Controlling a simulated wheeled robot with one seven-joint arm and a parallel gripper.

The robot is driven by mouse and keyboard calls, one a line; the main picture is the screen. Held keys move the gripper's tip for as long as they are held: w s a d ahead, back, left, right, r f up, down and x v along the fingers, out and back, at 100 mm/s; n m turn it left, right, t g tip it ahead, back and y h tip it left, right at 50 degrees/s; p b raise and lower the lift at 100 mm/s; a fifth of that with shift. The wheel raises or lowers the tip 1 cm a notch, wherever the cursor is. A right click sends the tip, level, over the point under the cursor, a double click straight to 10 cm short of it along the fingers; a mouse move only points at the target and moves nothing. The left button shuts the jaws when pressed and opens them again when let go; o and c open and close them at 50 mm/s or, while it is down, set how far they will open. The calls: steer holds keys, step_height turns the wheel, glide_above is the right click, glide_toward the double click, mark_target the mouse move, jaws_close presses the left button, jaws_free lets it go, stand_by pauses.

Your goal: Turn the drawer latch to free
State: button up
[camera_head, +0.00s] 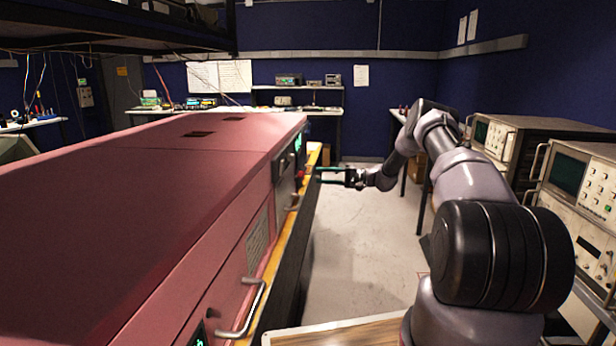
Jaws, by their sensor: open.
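A long red cabinet (180,165) fills the left of the view. Its right face carries a silver bar handle (246,310) near me and a smaller handle (293,203) farther along. A dark panel (285,175) with a black handle sits near the far end of that face. I cannot make out which part is the drawer latch. My gripper (322,175) is open, at the far end of my outstretched arm. Its fingers point left toward the cabinet's far end, near the dark panel. I cannot tell whether they touch anything.
A yellow ledge (273,262) runs along the cabinet's right face. Instruments with screens (580,185) stand on the right, close to my arm. A bench with equipment (300,107) stands at the back. Grey floor (355,240) between cabinet and instruments is clear.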

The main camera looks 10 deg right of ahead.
mark_target(300, 175)
steer(key=x, duration=0.6)
steer(key=shift+a, duration=0.1)
jaws_close()
